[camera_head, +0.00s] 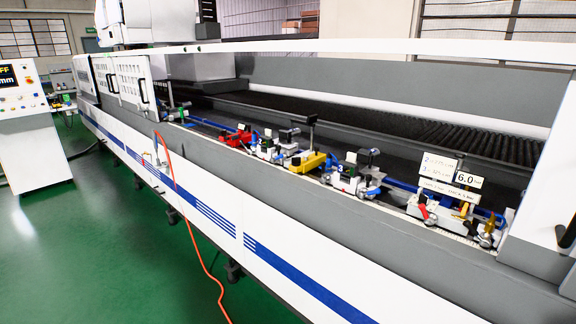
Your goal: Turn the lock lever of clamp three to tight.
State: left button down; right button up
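Several clamp units stand in a row along the rail on the long machine's near side. A red clamp (238,137) is on the left, with a white clamp (265,150) to its right. A yellow clamp (307,162) with a dark upright post stands near the middle. Another white clamp (352,180) stands to its right. A white unit with a red-tipped lever (424,211) is at the far right. I cannot read which is clamp three, and its lever position is too small to tell. Neither of my grippers is in view.
White signs (437,168), one reading 6.0, stand above the right unit. The machine's white front wall (200,185) separates the green floor (90,255) from the rail. A red hose (188,222) hangs down the front. A control console (27,125) stands at left.

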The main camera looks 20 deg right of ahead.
aim_at(325, 178)
jog(key=z, duration=0.1)
jog(key=i, duration=0.8)
jog(key=z, duration=1.05)
jog(key=i, duration=0.6)
jog(key=z, duration=0.65)
